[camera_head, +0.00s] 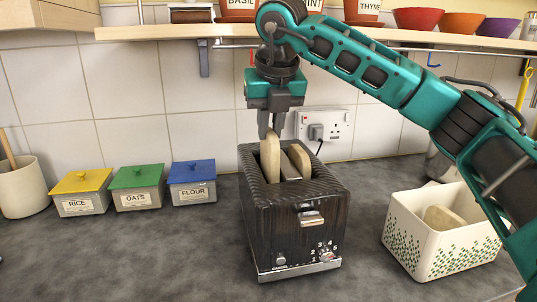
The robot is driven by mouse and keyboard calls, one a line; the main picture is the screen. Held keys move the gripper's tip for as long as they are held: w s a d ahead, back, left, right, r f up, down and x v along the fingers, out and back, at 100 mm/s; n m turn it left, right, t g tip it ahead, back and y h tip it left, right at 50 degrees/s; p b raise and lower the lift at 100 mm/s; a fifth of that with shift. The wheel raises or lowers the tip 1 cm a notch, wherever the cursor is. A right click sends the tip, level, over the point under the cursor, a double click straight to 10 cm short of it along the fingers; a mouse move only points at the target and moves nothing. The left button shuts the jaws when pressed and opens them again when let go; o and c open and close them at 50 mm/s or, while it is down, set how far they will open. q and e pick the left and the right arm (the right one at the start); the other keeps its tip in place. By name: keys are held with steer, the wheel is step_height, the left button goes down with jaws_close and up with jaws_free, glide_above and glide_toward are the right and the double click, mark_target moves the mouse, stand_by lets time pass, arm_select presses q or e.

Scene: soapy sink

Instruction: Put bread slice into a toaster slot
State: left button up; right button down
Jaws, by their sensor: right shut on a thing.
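The black ribbed toaster (290,215) stands upright on the counter, with its slots on top and its lever and dial facing me. My right gripper (271,128) is above it, pointing down and shut on a pale bread slice (270,158). The slice stands on edge at the left slot, its lower part hidden by the toaster's rim, so I cannot tell how deep it sits. The right slot area (296,160) shows a greyish edge. My left gripper is not in view.
A white patterned bin (440,248) holding a bread piece (441,218) stands at right, below my right arm. Yellow (82,192), green (137,188) and blue-lidded (193,183) boxes stand left of the toaster. A wall socket (324,126) and shelf (180,32) are behind.

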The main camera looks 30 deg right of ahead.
mark_target(270, 147)
steer(key=shift+f, duration=2.15)
steer(key=c, duration=1.5)
jaws_free()
steer(key=shift+f, duration=0.2)
steer(key=o, duration=0.4)
steer(key=shift+r, duration=0.1)
steer(key=shift+r, duration=0.25)
steer(key=v, duration=1.1)
steer(key=shift+s+r, duration=0.25)
steer(key=shift+r, duration=0.05)
